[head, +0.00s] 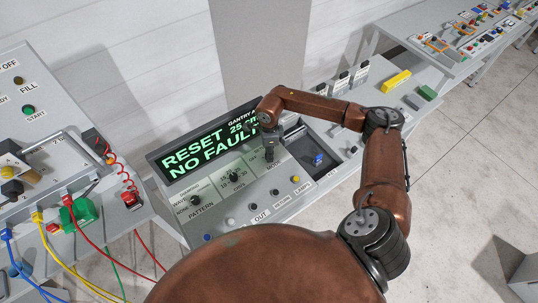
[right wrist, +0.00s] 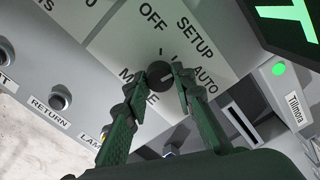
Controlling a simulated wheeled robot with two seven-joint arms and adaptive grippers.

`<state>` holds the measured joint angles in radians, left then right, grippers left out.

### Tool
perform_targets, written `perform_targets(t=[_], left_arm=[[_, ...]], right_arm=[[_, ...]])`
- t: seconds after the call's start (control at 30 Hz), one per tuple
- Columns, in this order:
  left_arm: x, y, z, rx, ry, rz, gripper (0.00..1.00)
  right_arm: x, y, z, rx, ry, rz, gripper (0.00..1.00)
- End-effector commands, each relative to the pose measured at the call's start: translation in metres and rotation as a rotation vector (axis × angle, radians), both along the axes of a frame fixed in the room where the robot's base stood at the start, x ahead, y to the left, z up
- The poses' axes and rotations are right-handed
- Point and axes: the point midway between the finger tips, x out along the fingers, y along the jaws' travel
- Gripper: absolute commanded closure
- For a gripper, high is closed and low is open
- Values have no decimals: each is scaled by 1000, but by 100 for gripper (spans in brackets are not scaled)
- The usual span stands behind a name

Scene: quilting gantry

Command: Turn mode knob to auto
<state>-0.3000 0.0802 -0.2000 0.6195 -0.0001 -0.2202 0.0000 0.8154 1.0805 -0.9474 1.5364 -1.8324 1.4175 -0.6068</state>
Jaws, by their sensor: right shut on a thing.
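The mode knob (right wrist: 160,74) is a small dark round knob on a pale panel in the right wrist view. Printed around it are OFF, SETUP and AUTO, with MODE on the other side. My right gripper (right wrist: 160,82) is shut on the knob, one green-black finger on each side. In the head view my right gripper (head: 269,150) points down onto the console and covers the knob. I cannot tell for sure which position the knob points at. My left gripper is in neither view.
The console display (head: 208,145) reads RESET and NO FAULT. Pattern knobs (head: 196,200) and a row of buttons (head: 256,207) lie nearby. A blue switch (head: 318,159) sits in a recess to the right. A panel with colored cables (head: 70,200) stands at left.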

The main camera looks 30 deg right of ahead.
Motion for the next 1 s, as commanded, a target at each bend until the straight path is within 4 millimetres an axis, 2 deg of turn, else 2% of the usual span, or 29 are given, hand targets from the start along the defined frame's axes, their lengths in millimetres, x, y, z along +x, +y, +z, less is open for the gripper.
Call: perform_targets(t=[0.5,1.0], left_arm=[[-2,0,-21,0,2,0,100],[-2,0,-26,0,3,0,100]], right_arm=[[0,0,-1,-1,-1,-430,100],[0,0,1,-1,-1,-586,100]])
